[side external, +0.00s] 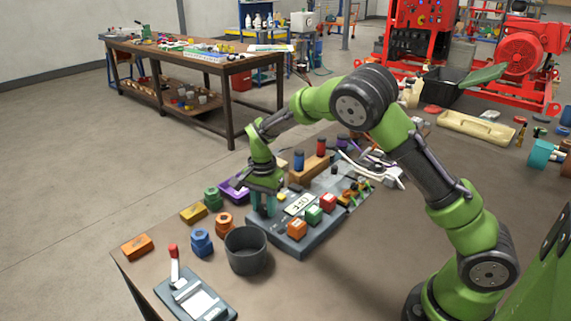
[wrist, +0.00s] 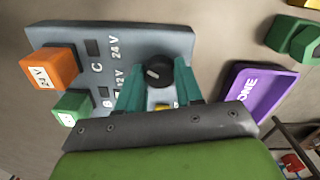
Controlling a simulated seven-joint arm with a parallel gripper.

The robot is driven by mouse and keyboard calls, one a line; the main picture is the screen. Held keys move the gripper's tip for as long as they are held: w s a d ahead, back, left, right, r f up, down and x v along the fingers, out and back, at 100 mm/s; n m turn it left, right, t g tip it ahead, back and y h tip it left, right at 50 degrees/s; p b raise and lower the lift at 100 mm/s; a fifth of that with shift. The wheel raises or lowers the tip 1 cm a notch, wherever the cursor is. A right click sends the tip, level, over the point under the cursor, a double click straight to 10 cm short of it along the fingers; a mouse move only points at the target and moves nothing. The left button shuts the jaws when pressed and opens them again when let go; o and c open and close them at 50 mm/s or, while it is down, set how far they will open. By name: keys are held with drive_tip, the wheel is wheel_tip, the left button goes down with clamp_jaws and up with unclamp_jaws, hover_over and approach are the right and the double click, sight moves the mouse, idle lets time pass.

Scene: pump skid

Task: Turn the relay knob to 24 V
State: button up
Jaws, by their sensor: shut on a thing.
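The relay knob (wrist: 156,72) is a black round knob with a pale pointer mark, on a grey panel (wrist: 185,40) printed with "24 V", "12 V", "C" and "B". In the wrist view the "24 V" print (wrist: 115,47) is left of the knob and above the "12 V" print (wrist: 118,78). The pointer lies roughly toward the left; I cannot tell which print it meets. My gripper (wrist: 159,84) has its teal fingers on both sides of the knob, shut on it.
An orange block (wrist: 50,67) marked 24 V and a green block (wrist: 72,107) stand on the panel. A purple tray (wrist: 252,91) is beside it. A dark bin (side external: 247,252), blue part (side external: 201,243) and lever fixture (side external: 195,300) stand close by on the bench.

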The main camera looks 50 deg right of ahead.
sight(274, 219)
drive_tip(key=o, duration=1)
drive_tip(key=shift+o, duration=0.2)
wheel_tip(274, 219, up, 17)
drive_tip(key=s+a+r+n+t+y, duration=0.1)
drive_tip(key=s+n+t, duration=0.2)
drive_tip(key=s, duration=0.9)
drive_tip(key=s+a+r+n+t+y, duration=0.1)
drive_tip(key=s+n+t, duration=0.3)
drive_tip(key=s+n, duration=0.4)
drive_tip(key=s+r, duration=0.1)
drive_tip(key=s, duration=0.3)
drive_tip(key=shift+a+r, duration=0.2)
